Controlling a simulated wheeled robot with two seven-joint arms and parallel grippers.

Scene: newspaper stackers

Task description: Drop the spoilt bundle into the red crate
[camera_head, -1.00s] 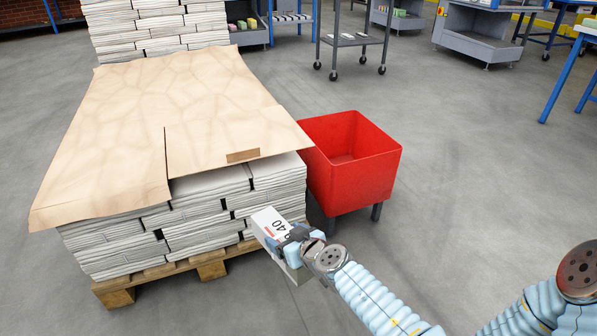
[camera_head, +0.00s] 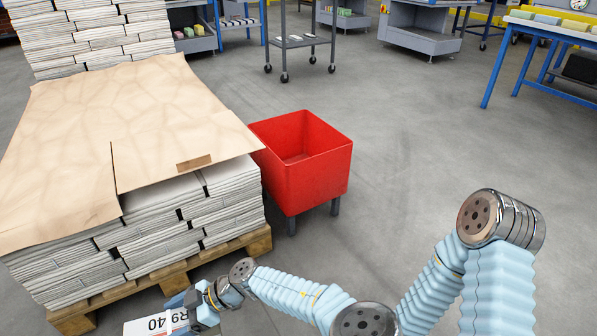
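I cannot see any damage on the bundle. The red crate (camera_head: 318,182) stands on dark legs in the middle, open at the top, and the part of its inside that shows is empty. My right gripper is well in front and to the left of the crate. My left gripper is not in view.
A pallet (camera_head: 172,272) of stacked newspapers (camera_head: 160,225) under a brown paper sheet (camera_head: 120,120) stands left of the crate; the sheet's corner reaches the crate's rim. A grey trolley (camera_head: 300,42) stands behind. The floor (camera_head: 410,140) right of the crate is clear.

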